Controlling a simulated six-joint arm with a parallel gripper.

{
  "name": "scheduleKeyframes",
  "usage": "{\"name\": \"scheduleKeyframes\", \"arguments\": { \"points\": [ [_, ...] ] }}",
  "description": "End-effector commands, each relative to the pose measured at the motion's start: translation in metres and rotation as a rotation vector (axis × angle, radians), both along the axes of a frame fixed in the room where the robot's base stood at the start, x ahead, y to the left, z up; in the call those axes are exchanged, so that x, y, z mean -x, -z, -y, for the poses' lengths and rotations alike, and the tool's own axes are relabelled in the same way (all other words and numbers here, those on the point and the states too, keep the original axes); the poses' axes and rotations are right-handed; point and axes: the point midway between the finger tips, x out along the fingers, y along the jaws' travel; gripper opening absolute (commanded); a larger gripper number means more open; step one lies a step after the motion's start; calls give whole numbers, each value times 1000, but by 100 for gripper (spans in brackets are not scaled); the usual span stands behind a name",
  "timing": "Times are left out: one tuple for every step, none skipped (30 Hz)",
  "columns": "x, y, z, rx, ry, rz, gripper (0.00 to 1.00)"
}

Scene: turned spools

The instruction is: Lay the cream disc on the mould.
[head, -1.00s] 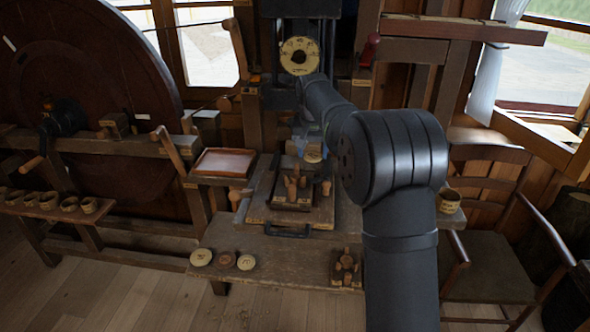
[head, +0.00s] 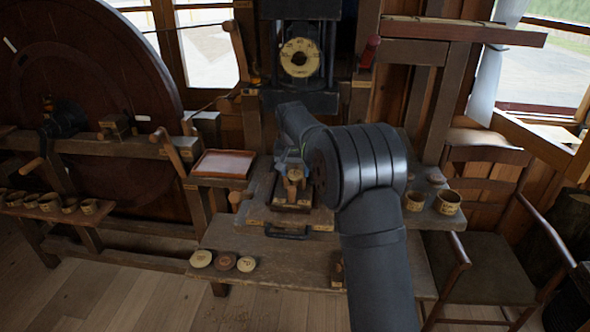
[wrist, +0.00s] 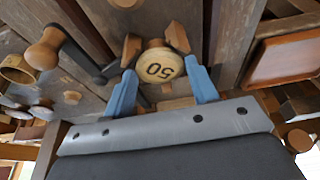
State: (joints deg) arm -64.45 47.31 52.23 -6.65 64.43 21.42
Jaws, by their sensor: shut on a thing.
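My gripper (head: 292,162) is shut on a round cream disc (wrist: 159,68) marked "50", held between its blue fingers. The disc also shows in the head view (head: 295,175), above the dark base of a small wooden fixture (head: 291,197) on the board below the press. This fixture appears to be the mould. In the wrist view, wooden pegs (wrist: 130,48) stand close around the disc's far side. I cannot tell whether the disc touches the mould. My arm and gripper hide part of the fixture.
Two cream discs (head: 201,258) (head: 246,264) and a brown disc (head: 225,261) lie at the bench's front left. Small cups (head: 447,202) stand right. The press with its dial (head: 300,57) rises behind.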

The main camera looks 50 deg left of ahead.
Motion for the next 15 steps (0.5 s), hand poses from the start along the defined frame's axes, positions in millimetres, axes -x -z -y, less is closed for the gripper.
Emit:
{"name": "scheduleKeyframes", "arguments": {
  "points": [
    [0, 2, 0, 1, 0, -1, 32],
    [0, 3, 0, 1, 0, -1, 32],
    [0, 4, 0, 1, 0, -1, 32],
    [0, 5, 0, 1, 0, -1, 32],
    [0, 6, 0, 1, 0, 0, 32],
    [0, 6, 0, 1, 0, -1, 57],
    [0, 6, 0, 1, 0, -1, 63],
    [0, 5, 0, 1, 0, -1, 69],
    [0, 5, 0, 1, 0, -1, 75],
    [0, 5, 0, 1, 0, -1, 75],
    [0, 5, 0, 1, 0, -1, 75],
    [0, 5, 0, 1, 0, -1, 75],
    [0, 5, 0, 1, 0, -1, 75],
    [0, 5, 0, 1, 0, -1, 75],
    [0, 5, 0, 1, 0, -1, 75]
  ]
}}
